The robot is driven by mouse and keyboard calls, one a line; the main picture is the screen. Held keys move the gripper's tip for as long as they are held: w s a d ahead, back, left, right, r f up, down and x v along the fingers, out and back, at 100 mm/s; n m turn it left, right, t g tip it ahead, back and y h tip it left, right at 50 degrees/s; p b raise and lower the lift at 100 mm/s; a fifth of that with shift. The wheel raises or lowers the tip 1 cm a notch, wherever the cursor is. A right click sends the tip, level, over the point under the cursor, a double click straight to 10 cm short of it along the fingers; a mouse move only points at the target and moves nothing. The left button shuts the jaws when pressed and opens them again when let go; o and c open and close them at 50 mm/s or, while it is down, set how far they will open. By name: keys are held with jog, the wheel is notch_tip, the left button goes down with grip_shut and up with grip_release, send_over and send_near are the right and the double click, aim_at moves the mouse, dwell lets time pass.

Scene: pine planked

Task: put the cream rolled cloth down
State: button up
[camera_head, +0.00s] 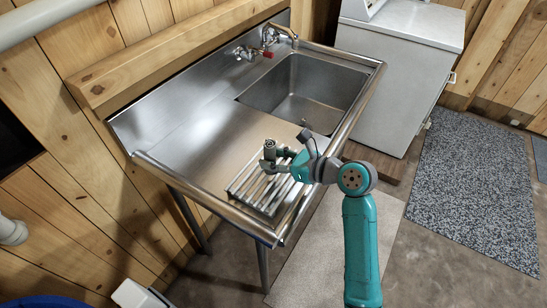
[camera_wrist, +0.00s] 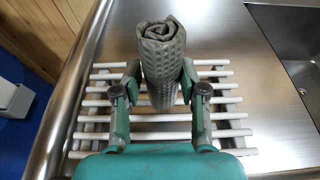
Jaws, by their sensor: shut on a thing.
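A rolled cloth (camera_wrist: 163,58) with a waffle texture looks grey-green rather than cream in the wrist view. Its spiral end faces up and away from me. My gripper (camera_wrist: 161,82) is shut on the roll, with one finger on each side. In the head view the small roll (camera_head: 269,147) shows at the tip of my gripper (camera_head: 281,160), over the slatted rack (camera_head: 252,200) on the steel sink counter. The roll's lower end is partly hidden by my gripper, and I cannot tell whether it touches the rack.
The steel counter (camera_head: 190,130) is bare left of and behind the rack. The sink basin (camera_head: 300,90) with its taps (camera_head: 268,52) lies to the right. A raised steel rim edges the counter. A white cabinet (camera_head: 395,80) stands beyond the sink.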

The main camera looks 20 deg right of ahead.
jog(key=shift+f, duration=0.1)
jog(key=o, duration=1)
jog(key=shift+r, duration=0.2)
jog(key=v, duration=1.2)
jog(key=shift+s, duration=0.1)
